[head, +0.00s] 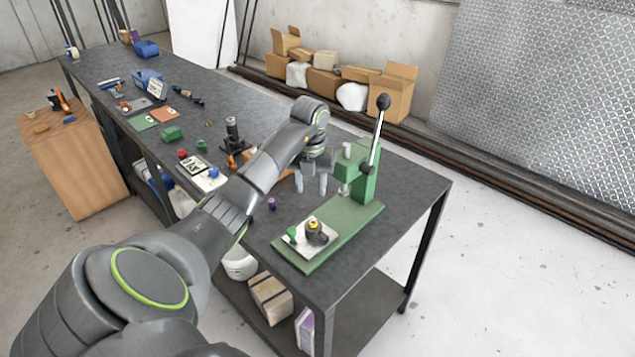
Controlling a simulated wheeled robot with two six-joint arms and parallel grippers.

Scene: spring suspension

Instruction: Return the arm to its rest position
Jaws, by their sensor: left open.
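My left arm (262,165) reaches from the lower left over the dark workbench (400,195). My left gripper (311,184) points down with its two fingers apart, and I see nothing between them. It hangs just left of the green lever press (350,180), which has a long handle with a black knob. I cannot tell the exact gap between them. On the front of the press's green base, a white plate (297,245) holds a black part with a yellow top (315,232) and a small green piece (292,234). My right gripper is out of view.
A purple piece (271,203) lies left of the press base. A black upright device (232,137), a white board (203,174) and several small coloured parts stand farther left. Cardboard boxes (390,95) line the wall behind. The bench's right end is clear.

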